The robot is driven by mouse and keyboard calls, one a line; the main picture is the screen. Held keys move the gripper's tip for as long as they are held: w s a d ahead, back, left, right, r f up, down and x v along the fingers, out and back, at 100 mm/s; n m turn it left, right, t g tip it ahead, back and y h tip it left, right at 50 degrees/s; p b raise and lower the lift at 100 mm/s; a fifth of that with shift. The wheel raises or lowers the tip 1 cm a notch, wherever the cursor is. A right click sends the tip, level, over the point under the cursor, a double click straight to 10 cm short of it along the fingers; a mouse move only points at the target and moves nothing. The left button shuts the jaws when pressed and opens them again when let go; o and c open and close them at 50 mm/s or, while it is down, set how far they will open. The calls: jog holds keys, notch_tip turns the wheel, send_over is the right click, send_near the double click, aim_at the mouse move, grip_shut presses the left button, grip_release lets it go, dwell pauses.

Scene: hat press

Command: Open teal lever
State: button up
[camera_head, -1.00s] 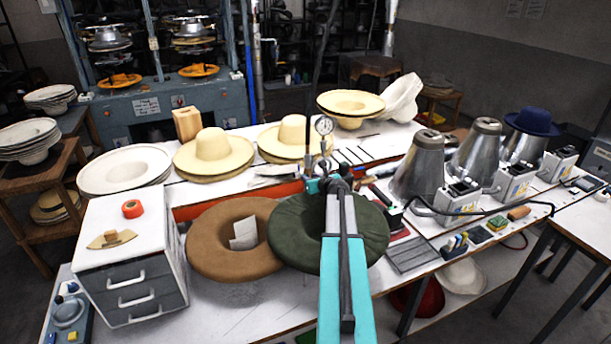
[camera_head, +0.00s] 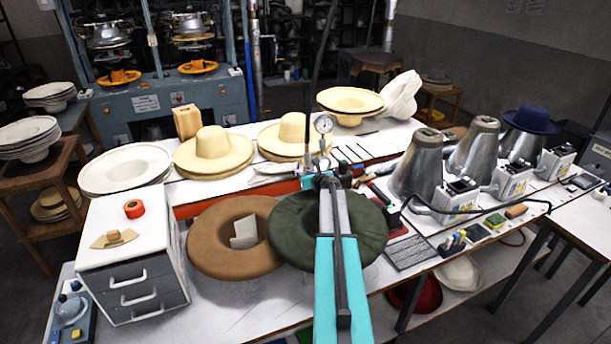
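A small teal piece (camera_head: 307,182), which may be the teal lever, shows just left of the gripper. I cannot tell whether the gripper touches it. Much of what lies behind the gripper is hidden by my arm.
Straw hats (camera_head: 290,133) stand behind. Metal cones (camera_head: 418,165) with control boxes stand to the right. A white drawer unit (camera_head: 130,285) is at the front left.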

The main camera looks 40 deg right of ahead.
jog(key=shift+c, duration=0.6)
grip_shut()
jog(key=shift+d+r, duration=0.1)
dwell(0.6)
